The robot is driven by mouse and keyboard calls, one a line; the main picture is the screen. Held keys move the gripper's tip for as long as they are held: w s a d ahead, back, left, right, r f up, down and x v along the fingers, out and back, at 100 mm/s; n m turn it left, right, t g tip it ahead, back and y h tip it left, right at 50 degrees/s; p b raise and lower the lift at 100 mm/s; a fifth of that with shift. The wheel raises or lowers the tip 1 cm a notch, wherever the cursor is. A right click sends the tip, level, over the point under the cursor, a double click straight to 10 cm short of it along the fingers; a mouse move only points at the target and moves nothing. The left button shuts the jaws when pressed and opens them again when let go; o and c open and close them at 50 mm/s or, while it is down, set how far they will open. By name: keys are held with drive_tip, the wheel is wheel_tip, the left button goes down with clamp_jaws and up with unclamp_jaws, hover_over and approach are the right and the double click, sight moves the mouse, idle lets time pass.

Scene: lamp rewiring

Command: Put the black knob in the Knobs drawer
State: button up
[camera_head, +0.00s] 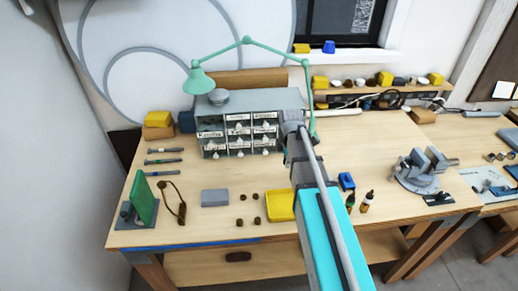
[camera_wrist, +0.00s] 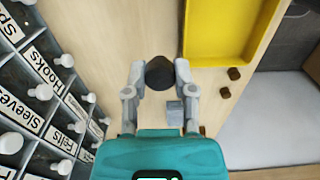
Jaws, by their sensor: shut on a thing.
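My gripper (camera_wrist: 160,76) is shut on the black knob (camera_wrist: 159,70), which sits between the two fingertips in the wrist view. The grey drawer cabinet (camera_wrist: 62,92) lies to the left of my gripper there, with white pull knobs and labels such as Hooks and Sleeves. In the camera_head view the cabinet (camera_head: 250,104) stands at the back of the bench. Its drawers look shut, and its small labels are hard to read, so I cannot pick out the Knobs drawer for certain. My arm hides the held knob in that view.
A yellow tray (camera_head: 281,213) lies on the bench with several small brown pieces (camera_head: 241,222) to its left. A grey block (camera_head: 215,197) and a green board (camera_head: 144,199) are further left. A green lamp (camera_head: 199,82) arches over the cabinet. Small bottles (camera_head: 367,201) stand at right.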

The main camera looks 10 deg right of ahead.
wheel_tip(320, 180, down, 5)
drive_tip(key=b, duration=0.4)
drive_tip(key=shift+b, duration=0.3)
drive_tip(key=shift+r, duration=0.1)
